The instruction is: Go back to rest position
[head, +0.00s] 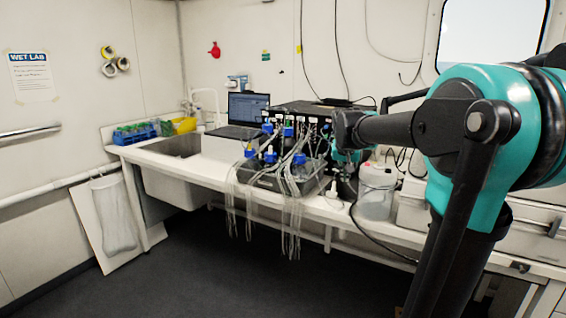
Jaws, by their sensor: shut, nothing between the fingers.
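My arm reaches in from the right side of the head view, with its large teal and black joints close to the camera. Its far end is over the bench, in front of the black apparatus. My gripper (346,184) is small and dark there, below the teal wrist, and hard to tell from the dark things behind it. It is shut, with nothing held.
A long white bench (217,172) bears a sink (180,147), a laptop (247,108), a blue tube rack (136,133) and a tray of blue-capped bottles (268,178) with hanging tubes. A white jug (377,192) stands right of my gripper. The dark floor (190,262) in front is clear.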

